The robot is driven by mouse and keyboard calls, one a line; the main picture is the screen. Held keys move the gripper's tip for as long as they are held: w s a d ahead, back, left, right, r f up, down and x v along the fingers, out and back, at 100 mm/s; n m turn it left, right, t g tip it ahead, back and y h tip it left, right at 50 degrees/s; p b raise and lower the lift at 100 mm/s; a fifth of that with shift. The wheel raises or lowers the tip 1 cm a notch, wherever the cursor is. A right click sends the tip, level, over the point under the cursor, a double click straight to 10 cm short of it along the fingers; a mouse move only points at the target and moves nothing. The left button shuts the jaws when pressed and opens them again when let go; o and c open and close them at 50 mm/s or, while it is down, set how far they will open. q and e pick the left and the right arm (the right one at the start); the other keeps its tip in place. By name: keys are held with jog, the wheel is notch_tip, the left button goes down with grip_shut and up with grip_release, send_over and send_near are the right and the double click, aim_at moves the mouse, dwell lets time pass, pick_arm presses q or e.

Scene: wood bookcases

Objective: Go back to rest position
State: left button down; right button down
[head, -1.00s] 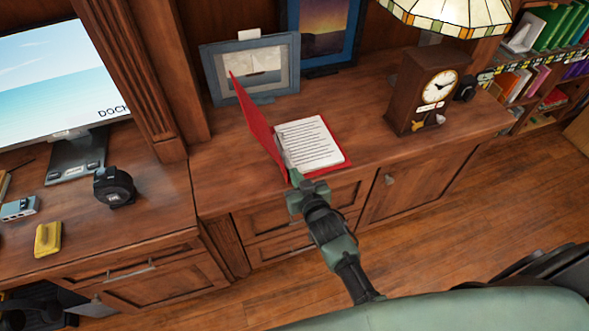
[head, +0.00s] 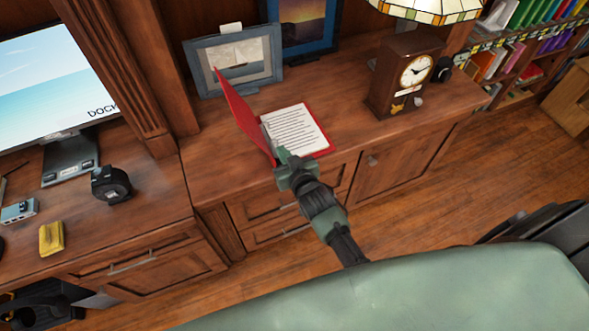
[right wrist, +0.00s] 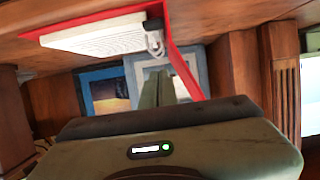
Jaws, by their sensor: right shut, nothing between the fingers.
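My right gripper (head: 282,157) is shut and empty. In the head view it is in front of the near left corner of an open red book (head: 239,112), overlapping it; I cannot tell if they touch. The book lies on the wooden cabinet top with its cover tilted up and its white printed pages showing. In the right wrist view, the shut fingers (right wrist: 157,89) point toward the framed pictures, below the book's pages (right wrist: 95,36) and left of its red cover (right wrist: 184,70). My left gripper is in neither view.
A mantel clock (head: 409,80) and a stained-glass lamp (head: 425,9) stand right of the book. Framed pictures (head: 236,60) stand behind it. A monitor (head: 54,82), black tape measure (head: 111,184) and yellow object (head: 51,239) are at left. Open wooden floor (head: 470,190) shows at lower right.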

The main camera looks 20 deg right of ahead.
jog(key=f+b+v, duration=0.1)
jog(key=b+v, duration=0.1)
jog(key=v, duration=0.7)
jog(key=s+f+g, duration=0.2)
jog(key=s+f, duration=0.2)
jog(key=f, duration=0.5)
jog(key=s+f+n+g, duration=0.1)
jog(key=s+f+g, duration=0.1)
jog(key=s+f, duration=0.45)
jog(key=s+f+g, duration=0.2)
jog(key=s+f, duration=0.1)
jog(key=f, duration=0.7)
jog(key=s+d+f+g, duration=0.2)
jog(key=s+f, duration=0.4)
jog(key=s, duration=0.3)
jog(key=s+d+f+g, duration=0.2)
jog(key=s+f, duration=0.4)
jog(key=s, duration=0.3)
jog(key=s+d+f+n+g+b, duration=0.1)
jog(key=s+d+f+g, duration=0.1)
jog(key=s+f, duration=0.3)
jog(key=s+g, duration=0.1)
jog(key=s, duration=0.3)
jog(key=shift+s+f, duration=0.2)
jog(key=shift+f, duration=0.2)
jog(key=shift+d, duration=0.15)
